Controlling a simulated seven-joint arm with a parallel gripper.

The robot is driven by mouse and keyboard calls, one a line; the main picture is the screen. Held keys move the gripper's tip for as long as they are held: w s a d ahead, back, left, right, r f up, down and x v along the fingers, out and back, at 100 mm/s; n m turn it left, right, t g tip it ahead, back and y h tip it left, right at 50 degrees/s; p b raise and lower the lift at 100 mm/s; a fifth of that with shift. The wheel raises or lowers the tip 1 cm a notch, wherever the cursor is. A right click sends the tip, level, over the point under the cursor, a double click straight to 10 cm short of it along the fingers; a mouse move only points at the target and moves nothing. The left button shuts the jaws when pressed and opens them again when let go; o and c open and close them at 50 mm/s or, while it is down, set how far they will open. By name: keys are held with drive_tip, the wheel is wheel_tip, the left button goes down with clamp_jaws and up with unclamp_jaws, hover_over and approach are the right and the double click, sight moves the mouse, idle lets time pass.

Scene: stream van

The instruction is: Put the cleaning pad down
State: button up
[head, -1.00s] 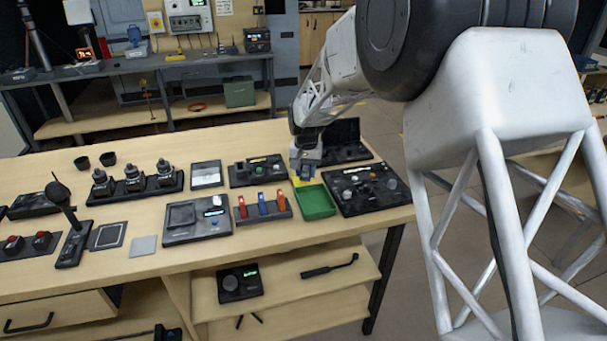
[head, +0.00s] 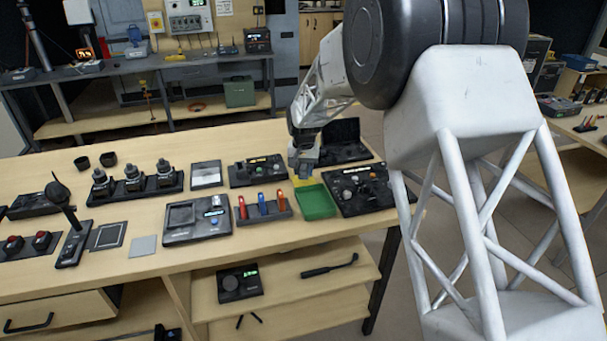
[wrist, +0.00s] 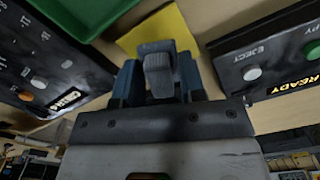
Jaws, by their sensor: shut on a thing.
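The yellow cleaning pad (head: 304,182) is at my gripper's tip, just left of and behind the green tray (head: 317,203). It also shows in the wrist view (wrist: 160,27), flat and just beyond the fingers. My gripper (head: 303,172) points down over the back of the workbench. In the wrist view my gripper (wrist: 158,58) is shut on the pad, with the fingers covering its near part. I cannot tell whether the pad touches the bench top. The green tray looks empty in the head view.
A dark panel with knobs (head: 362,188) lies right of the tray. Another dark panel (head: 258,170) lies left of my gripper. A rack with red, blue and orange items (head: 263,218) is left of the tray.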

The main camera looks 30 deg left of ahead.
sight(304, 168)
drive_tip(key=shift+f, duration=0.9)
drive_tip(key=shift+f, duration=0.15)
drive_tip(key=o, duration=0.8)
drive_tip(key=shift+o, duration=0.2)
wheel_tip(304, 168, up, 12)
drive_tip(key=shift+r, duration=0.15)
drive_tip(key=shift+d, duration=0.1)
idle(0.5)
